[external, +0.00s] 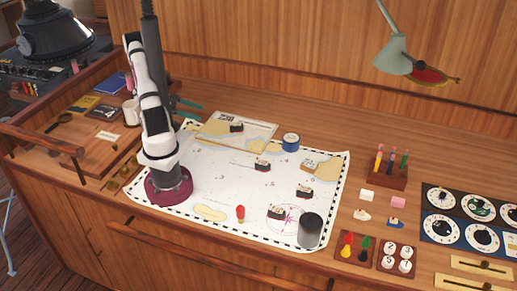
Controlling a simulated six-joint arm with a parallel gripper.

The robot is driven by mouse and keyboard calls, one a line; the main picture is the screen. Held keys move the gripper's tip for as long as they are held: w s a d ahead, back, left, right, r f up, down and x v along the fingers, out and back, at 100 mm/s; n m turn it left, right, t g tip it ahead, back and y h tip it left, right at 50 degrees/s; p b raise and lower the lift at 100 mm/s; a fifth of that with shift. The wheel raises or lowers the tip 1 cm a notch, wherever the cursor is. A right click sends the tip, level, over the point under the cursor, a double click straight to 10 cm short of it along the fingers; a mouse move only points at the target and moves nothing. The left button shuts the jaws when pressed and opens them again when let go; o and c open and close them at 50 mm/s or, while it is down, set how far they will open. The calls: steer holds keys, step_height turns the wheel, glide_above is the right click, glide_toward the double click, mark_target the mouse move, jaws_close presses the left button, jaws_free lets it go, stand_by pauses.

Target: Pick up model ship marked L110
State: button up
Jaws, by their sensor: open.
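Several small model ships with dark hulls and light labels lie on a white sea chart (215,165): one at the back (237,127), one near the middle (262,166), one at the right (304,192) and one near the front (277,212). A tan-coloured one (309,166) is at the chart's right. The markings are too small to read, so I cannot tell which is L110. My gripper (198,112), with teal fingers, is open and appears empty, above the chart's back left corner, apart from the ships.
A dark cylinder (310,231) stands at the chart's front right corner, a blue tin (291,142) at its back. A red peg-like piece (240,213) is near the front. A pen block (386,175) and dial panels (470,205) are at right. A lamp (393,55) overhangs the back right.

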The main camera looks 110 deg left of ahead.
mark_target(277, 210)
steer(key=shift+o, duration=0.5)
step_height(277, 210, up, 6)
steer(key=w+d+n+h, duration=0.1)
steer(key=w+n+h, duration=0.8)
steer(key=w, duration=1.2)
steer(key=w+d+f+n+g+h, duration=0.1)
steer(key=w+d+n+g+h, duration=0.75)
steer(key=w+d, duration=1)
steer(key=f, duration=0.4)
steer(key=w+f, duration=0.1)
steer(key=f, duration=0.2)
steer(key=shift+a, duration=0.1)
steer(key=shift+t, duration=0.25)
steer(key=x, duration=1.5)
steer(key=shift+a+f, duration=0.1)
steer(key=shift+f, duration=0.05)
steer(key=c, duration=1.3)
